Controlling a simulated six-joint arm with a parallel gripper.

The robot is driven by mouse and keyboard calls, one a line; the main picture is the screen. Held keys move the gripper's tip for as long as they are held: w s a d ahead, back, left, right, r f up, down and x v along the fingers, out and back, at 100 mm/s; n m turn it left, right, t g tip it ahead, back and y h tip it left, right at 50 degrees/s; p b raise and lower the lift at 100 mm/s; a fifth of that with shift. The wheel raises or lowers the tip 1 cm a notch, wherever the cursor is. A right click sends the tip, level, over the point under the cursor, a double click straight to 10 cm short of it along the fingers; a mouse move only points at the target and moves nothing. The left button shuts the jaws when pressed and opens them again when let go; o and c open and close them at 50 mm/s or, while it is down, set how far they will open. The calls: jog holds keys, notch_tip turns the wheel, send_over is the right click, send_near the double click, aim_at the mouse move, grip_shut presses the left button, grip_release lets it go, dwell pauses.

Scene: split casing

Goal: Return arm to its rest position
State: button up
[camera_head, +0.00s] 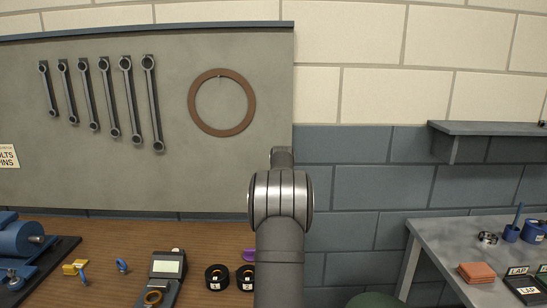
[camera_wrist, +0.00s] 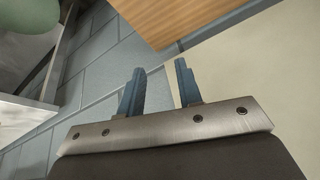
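My gripper (camera_wrist: 160,84) shows in the wrist view with two blue fingers apart and nothing between them. Behind the fingers are grey wall blocks, a pale surface and a wooden edge. In the head view my arm rises at the centre in front of the wall, and its grey links hide the gripper there.
A wooden bench (camera_head: 105,270) at left holds a blue machine (camera_head: 18,240), a grey device with a screen (camera_head: 166,268) and two black rings (camera_head: 217,277). Wrenches (camera_head: 105,95) and a brown ring (camera_head: 194,100) hang above. A grey table (camera_head: 440,240) with small items stands right.

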jog(key=shift+m, duration=0.5)
jog(key=d, duration=0.5)
jog(key=shift+s, duration=0.1)
jog(key=shift+a, duration=0.2)
jog(key=s+a+n+y, duration=0.1)
jog(key=a+n, duration=0.3)
jog(key=a, duration=1.6)
jog(key=shift+s+a+n, duration=0.25)
jog(key=shift+a+n, duration=0.05)
jog(key=shift+a, duration=0.05)
jog(key=w+d+m+h, duration=0.15)
jog(key=d+m, duration=0.25)
jog(key=d, duration=1.6)
jog(key=s+a+n+y, duration=0.1)
jog(key=s+a+n, duration=0.15)
jog(key=a, duration=1.25)
jog(key=s+a+n+y, duration=0.2)
jog(key=a+n, duration=0.2)
jog(key=a, duration=1.1)
jog(key=s+a+n, duration=0.2)
jog(key=s+a, duration=0.3)
jog(key=a, duration=0.3)
jog(key=s+a+n+g+y, duration=0.1)
jog(key=s+a+n, duration=0.1)
jog(key=s+a, duration=0.3)
jog(key=s+a+n, duration=0.2)
jog(key=s+a, duration=0.3)
jog(key=a, duration=0.7)
jog(key=shift+s+f, duration=0.15)
jog(key=shift+f, duration=0.15)
